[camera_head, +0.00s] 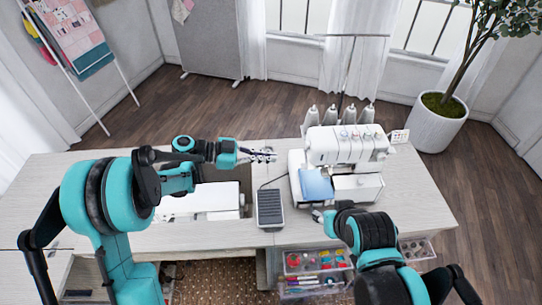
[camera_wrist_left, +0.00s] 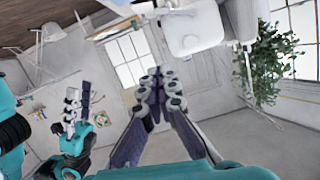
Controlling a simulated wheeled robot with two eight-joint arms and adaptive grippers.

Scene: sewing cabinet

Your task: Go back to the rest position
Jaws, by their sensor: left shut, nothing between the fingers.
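My left gripper (camera_head: 264,154) hangs above the table, between the flat white machine on the left and the white serger (camera_head: 348,148) on the right. Its fingers are together and hold nothing. In the left wrist view, my left gripper's dark fingers (camera_wrist_left: 153,82) meet at their tips. My right gripper (camera_head: 322,214) is low near the table's front edge, in front of the serger, partly hidden by its own arm. It also shows at the left of the left wrist view (camera_wrist_left: 76,108), too small to tell if it is open.
A grey foot pedal (camera_head: 270,208) lies on the pale table (camera_head: 420,190). A flat white machine (camera_head: 205,199) sits in the table recess. Open drawers (camera_head: 317,263) with coloured items stick out at the front. A potted plant (camera_head: 436,125) stands behind on the right.

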